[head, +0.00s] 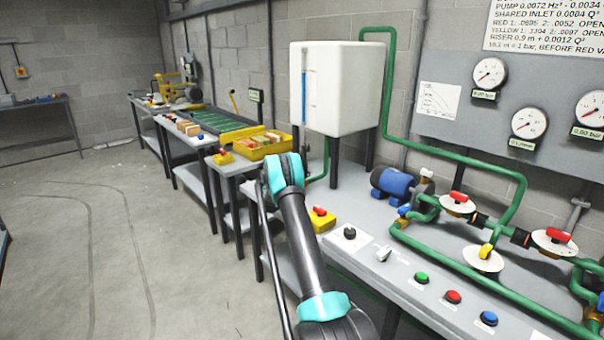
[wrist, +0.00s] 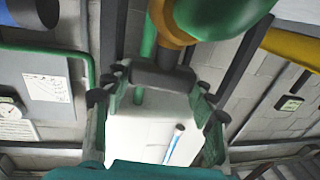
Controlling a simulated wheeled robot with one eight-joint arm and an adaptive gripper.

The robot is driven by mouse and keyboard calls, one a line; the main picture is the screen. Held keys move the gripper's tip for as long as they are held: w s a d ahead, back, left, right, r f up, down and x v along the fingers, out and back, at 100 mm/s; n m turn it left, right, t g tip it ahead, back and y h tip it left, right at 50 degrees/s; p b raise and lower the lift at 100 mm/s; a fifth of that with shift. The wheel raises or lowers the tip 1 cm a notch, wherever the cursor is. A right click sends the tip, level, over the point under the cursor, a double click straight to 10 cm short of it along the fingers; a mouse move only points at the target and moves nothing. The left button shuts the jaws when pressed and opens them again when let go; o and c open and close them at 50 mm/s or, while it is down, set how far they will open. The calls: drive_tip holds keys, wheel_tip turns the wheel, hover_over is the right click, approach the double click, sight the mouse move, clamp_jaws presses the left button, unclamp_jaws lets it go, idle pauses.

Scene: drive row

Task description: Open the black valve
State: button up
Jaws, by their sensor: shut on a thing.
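In the wrist view, a black valve handle (wrist: 162,78) spans the space between the two fingers of my gripper (wrist: 156,95). The fingertips meet its ends, and my gripper is shut on it. A dark stem joins the handle to a brass collar (wrist: 166,20) and a large green rounded part (wrist: 222,12). The handle's full shape is partly hidden by the fingers. In the head view, my gripper and this valve are not visible.
Red-handled valves (head: 458,197), a yellow-handled valve (head: 486,251) and panel buttons (head: 453,297) are on the right. A yellow tray (head: 258,152) sits left. The floor left is clear.

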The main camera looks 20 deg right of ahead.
drive_tip(key=n+t+y, duration=0.3)
drive_tip(key=t, duration=0.1)
drive_tip(key=shift+d+n+t+y, duration=0.1)
drive_tip(key=shift+n+t+y, duration=0.2)
drive_tip(key=shift+n+y, duration=0.1)
drive_tip(key=shift+n+t+y, duration=1)
drive_tip(key=shift+n+y, duration=0.1)
drive_tip(key=shift+y, duration=0.3)
drive_tip(key=o, duration=1.2)
drive_tip(key=v, duration=1.2)
drive_tip(key=shift+s, duration=0.1)
